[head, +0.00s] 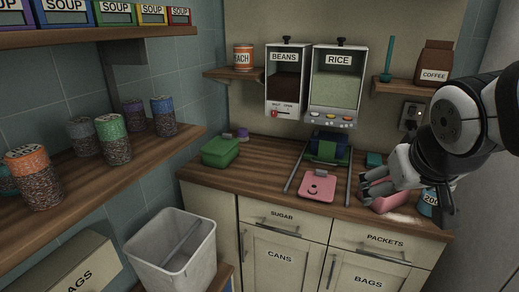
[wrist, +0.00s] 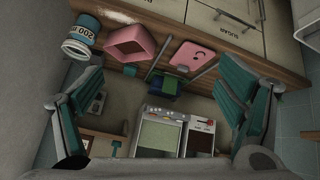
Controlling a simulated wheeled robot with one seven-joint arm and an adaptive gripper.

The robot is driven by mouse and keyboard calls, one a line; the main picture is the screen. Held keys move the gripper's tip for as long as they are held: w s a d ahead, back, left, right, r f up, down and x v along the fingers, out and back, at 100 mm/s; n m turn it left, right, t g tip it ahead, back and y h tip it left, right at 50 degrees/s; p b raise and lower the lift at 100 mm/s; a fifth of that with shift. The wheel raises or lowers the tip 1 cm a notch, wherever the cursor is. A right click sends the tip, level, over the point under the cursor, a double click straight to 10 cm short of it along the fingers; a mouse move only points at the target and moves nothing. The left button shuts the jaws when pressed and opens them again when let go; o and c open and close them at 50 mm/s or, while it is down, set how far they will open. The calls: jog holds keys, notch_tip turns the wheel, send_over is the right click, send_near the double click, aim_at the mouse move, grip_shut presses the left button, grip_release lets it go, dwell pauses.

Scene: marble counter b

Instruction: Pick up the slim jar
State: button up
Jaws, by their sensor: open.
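Several lidded jars with dark contents stand on the left shelf in the head view: one with an orange lid (head: 30,178), one with a green lid (head: 113,138), a grey-lidded one (head: 84,137), a purple-lidded one (head: 134,115) and a blue-lidded one (head: 163,116). I cannot tell which is the slim jar. My gripper (head: 370,187) is over the right end of the counter, far from the left shelf. In the wrist view my gripper (wrist: 170,88) is open, with nothing between its fingers.
A pink lid (head: 317,187) lies mid-counter before the beans (head: 287,83) and rice (head: 336,88) dispensers. A green box (head: 220,151) is at left; a white bin (head: 173,250) stands below the shelf.

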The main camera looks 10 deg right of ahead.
aim_at(437, 200)
jog(key=w+d+f+t+h+b, duration=0.1)
jog(key=w+d+f+t+b, duration=0.2)
jog(key=d, duration=0.4)
jog(key=w+d+f+h+b, duration=0.1)
jog(key=w+d+f+b, duration=0.1)
jog(key=w+d, duration=0.5)
jog(key=w+d+f+t+h+b, duration=0.1)
jog(key=w+d+f+t+b, duration=0.15)
jog(key=d, duration=0.55)
jog(key=s+d+f+t+y+b, duration=0.45)
jog(key=s+d+f+b, duration=0.35)
jog(key=f, duration=0.5)
jog(key=shift+t+h, duration=0.25)
jog(key=shift+t, duration=0.15)
jog(key=w+d, duration=0.1)
jog(key=w, duration=0.6)
jog(key=w+d, duration=0.1)
jog(key=w, duration=0.3)
jog(key=shift+w+d+f, duration=0.1)
jog(key=shift+d, duration=0.2)
jog(key=c, duration=1.6)
